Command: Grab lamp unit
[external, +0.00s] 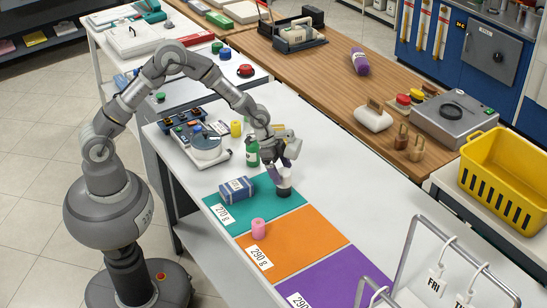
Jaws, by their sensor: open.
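I cannot tell for sure which thing is the lamp unit. A small upright object with a white upper part and a dark base (285,190) stands on the teal mat (293,211), near its far edge. My gripper (283,174) points down right over this object, with its jaws open. The fingers partly hide the object's top, and I cannot tell whether they touch it. A blue box with a white label (236,191) lies on the same mat to the left. A pink cylinder (258,229) stands on the orange mat (300,240).
A green bottle (252,154) and a yellow cylinder (236,129) stand close behind my gripper, beside a scale-like device (203,146). A purple mat (335,283) lies toward the front. A metal rack with tags (436,283) stands front right. The white table (350,190) is clear right of the mats.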

